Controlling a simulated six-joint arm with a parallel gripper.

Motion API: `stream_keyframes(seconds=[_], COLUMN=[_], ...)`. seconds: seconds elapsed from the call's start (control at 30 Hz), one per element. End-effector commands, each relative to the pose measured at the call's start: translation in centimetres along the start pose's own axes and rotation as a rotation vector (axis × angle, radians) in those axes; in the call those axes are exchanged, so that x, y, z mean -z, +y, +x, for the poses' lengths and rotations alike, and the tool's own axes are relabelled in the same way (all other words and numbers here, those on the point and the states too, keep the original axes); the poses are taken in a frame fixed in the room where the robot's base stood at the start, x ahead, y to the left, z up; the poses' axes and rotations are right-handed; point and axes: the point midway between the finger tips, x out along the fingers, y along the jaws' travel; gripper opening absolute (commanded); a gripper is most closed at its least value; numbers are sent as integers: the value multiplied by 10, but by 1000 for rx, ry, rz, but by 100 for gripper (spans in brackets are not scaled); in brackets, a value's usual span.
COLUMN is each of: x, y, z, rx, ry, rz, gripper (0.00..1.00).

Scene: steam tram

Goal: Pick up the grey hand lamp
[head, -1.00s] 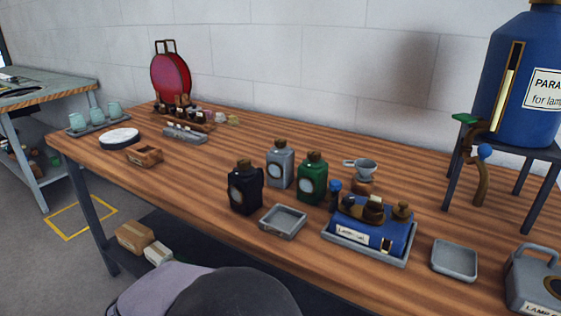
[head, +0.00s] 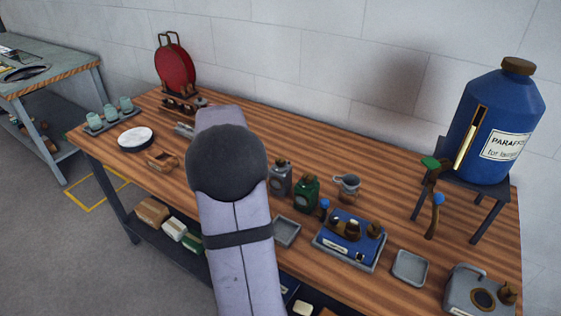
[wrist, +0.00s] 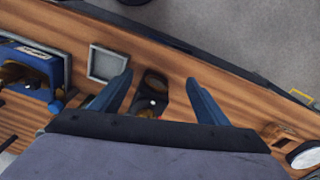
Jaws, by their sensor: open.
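The grey hand lamp (head: 280,181) stands upright on the wooden workbench (head: 350,285) in the head view, with a brown cap on top. A green hand lamp (head: 306,194) stands just right of it. My arm covers the spot to its left. In the wrist view my gripper (wrist: 159,77) is open and points down over the bench, its two blue fingers spread and empty. A black lamp (wrist: 154,83) shows between the fingers, below them. I cannot make out the grey lamp in the wrist view. My gripper is hidden in the head view.
A small grey tray (head: 286,231) lies in front of the lamps. A blue box on a tray (head: 347,239), a grey tray (head: 410,267) and a grey can (head: 470,292) stand to the right. A grey measuring cup (head: 346,184) is behind the box. A paraffin drum (head: 490,130) stands back right.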

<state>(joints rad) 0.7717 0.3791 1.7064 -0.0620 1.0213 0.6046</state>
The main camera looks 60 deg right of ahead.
Motion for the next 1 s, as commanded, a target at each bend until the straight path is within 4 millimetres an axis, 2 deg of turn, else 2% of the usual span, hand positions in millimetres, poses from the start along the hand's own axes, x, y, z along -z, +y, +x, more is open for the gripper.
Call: stream_keyframes(seconds=[0.03, 0.17, 0.2, 0.43, 0.5, 0.7, 1.0], x=[14, 40, 55, 134, 145, 166, 171], y=[8, 27, 30, 56, 54, 55, 55], z=[-19, -40, -28, -17, -6, 2, 7], rx=[-3, -9, -13, -21, -18, -11, -11], ry=[1, 4, 39, 217, 256, 321, 332], rz=[47, 154, 159, 207, 188, 163, 157], gripper=[69, 69, 69, 69, 69, 69, 69])
